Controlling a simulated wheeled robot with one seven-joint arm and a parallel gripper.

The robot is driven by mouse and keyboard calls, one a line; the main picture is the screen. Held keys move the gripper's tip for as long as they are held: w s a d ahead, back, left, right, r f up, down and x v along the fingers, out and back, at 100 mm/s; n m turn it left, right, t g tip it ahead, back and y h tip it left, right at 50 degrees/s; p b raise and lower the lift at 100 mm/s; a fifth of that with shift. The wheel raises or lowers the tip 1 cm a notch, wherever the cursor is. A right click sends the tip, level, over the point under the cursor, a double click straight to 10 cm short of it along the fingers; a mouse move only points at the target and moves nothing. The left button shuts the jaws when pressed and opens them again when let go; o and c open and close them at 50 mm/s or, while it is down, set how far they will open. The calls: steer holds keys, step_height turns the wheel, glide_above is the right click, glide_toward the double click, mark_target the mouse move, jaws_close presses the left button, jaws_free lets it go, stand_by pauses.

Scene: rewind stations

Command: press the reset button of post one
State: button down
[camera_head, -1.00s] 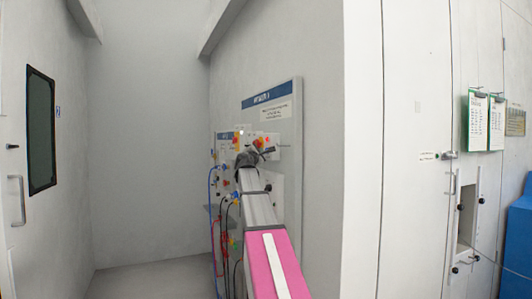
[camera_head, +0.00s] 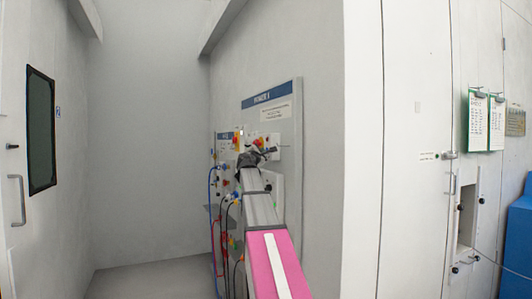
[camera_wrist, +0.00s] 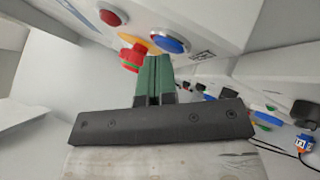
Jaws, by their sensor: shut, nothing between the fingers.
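Post one is a grey panel (camera_head: 285,116) with a blue header on the right-hand wall. In the wrist view, the panel carries a blue round button (camera_wrist: 171,41), a red round button (camera_wrist: 113,13) and a red mushroom knob (camera_wrist: 132,58) on a yellow base. No label I can read tells which is the reset button. My gripper (camera_wrist: 153,62) is shut and empty. Its green fingertips point at the panel, just below the blue button and right of the red knob, partly covering the yellow base. I cannot tell whether they touch anything. My arm hides part of the panel in the head view.
Blue, red and black cables (camera_head: 213,200) hang at the panel's lower left. A second panel (camera_head: 225,147) stands behind it. A white wall edge (camera_head: 363,150) is close on the right. The floor (camera_head: 155,277) at left is clear.

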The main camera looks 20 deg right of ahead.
stand_by(0.3)
steer(key=shift+a, duration=0.75)
steer(key=shift+a, duration=0.15)
steer(key=shift+s+a, duration=0.15)
steer(key=shift+a, duration=2.25)
steer(key=shift+f, duration=0.1)
